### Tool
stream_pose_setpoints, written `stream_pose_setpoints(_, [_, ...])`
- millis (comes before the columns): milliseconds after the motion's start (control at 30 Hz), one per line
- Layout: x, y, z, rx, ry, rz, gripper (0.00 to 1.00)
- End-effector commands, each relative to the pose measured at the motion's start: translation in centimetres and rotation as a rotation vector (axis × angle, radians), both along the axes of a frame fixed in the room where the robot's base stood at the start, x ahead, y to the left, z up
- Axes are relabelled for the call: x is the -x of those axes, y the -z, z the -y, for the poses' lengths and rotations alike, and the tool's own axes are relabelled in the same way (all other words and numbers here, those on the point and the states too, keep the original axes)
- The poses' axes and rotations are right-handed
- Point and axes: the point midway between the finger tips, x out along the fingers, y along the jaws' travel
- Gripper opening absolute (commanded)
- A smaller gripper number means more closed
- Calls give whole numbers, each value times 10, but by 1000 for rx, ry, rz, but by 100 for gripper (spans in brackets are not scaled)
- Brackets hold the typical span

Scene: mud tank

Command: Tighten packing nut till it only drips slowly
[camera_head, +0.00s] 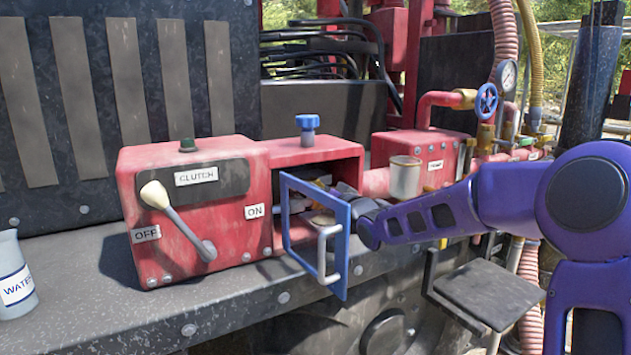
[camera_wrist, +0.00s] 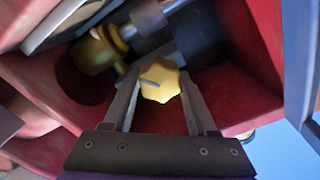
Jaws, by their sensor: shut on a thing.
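The packing nut (camera_wrist: 160,84) is a brass, lobed piece on a shaft inside a red housing. In the wrist view my gripper (camera_wrist: 158,92) has one finger on each side of it and is shut on it. A grey mark shows on the nut's face. In the head view my arm reaches from the right to the open red box (camera_head: 318,152), behind its blue-framed door (camera_head: 341,285). The door and box hide most of my gripper and the nut there. I cannot make out any drip.
A brass fitting (camera_wrist: 92,55) and a grey shaft (camera_wrist: 147,18) sit close beyond the nut. The clutch box (camera_head: 190,235) with its lever stands left of the opening. A cup (camera_head: 405,178) stands just right of the box. A water bottle (camera_head: 14,280) is at far left.

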Motion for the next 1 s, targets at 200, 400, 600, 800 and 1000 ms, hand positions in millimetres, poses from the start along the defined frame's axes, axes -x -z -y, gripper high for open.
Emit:
stream_pose_setpoints(200, [0, -1, 0, -48, 1, -31, 2])
stream_pose_setpoints(400, [0, 0, 0, -58, 0, -37, 2])
stream_pose_setpoints(600, [0, 0, 0, -58, 0, -36, 2])
stream_pose_setpoints(800, [0, 0, 0, -57, 1, -37, 81])
stream_pose_setpoints(1000, [0, 0, 0, -56, 1, -37, 88])
